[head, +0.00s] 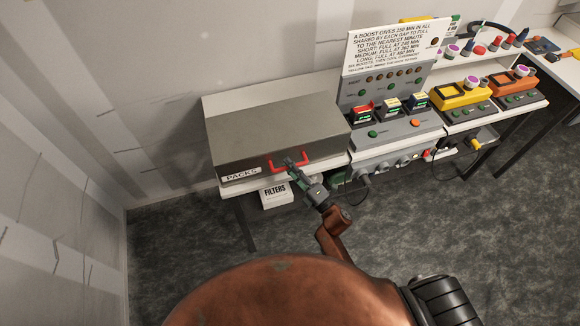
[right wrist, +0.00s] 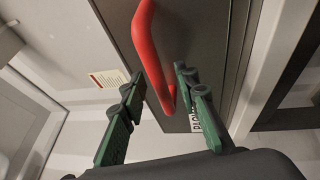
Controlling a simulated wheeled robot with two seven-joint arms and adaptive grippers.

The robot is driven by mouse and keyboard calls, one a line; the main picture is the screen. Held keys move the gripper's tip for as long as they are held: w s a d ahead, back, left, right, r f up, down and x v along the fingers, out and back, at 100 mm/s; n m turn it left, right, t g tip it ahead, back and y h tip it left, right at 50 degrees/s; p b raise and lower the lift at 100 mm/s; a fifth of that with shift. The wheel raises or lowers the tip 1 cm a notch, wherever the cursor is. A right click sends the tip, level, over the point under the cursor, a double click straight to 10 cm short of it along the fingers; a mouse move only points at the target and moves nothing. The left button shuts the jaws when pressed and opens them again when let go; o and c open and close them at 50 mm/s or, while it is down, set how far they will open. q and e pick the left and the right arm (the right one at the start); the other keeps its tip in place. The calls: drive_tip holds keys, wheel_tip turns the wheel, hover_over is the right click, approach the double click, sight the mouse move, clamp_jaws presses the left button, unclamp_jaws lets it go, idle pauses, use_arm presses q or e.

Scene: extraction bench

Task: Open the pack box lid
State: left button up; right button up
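The pack box (head: 270,135) is a wide grey metal box at the left end of the bench, with a "PACKS" label on its front. Its lid (head: 275,118) looks closed. A red bar handle (head: 276,167) is on its front, and it also shows in the right wrist view (right wrist: 148,45). My right gripper (head: 292,165) is at the handle's right part in the head view. In the right wrist view its green fingers (right wrist: 158,86) are apart, with the handle between them. I cannot tell whether either finger touches it. My left gripper is not in view.
A white "FILTERS" box (head: 276,196) sits below the bench. Right of the pack box stand a grey charger panel (head: 395,130) with a sign (head: 395,45), then yellow (head: 462,95) and orange (head: 514,86) units. A wall rises behind. The floor in front is clear.

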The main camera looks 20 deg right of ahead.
clamp_jaws()
idle(0.3)
idle(0.4)
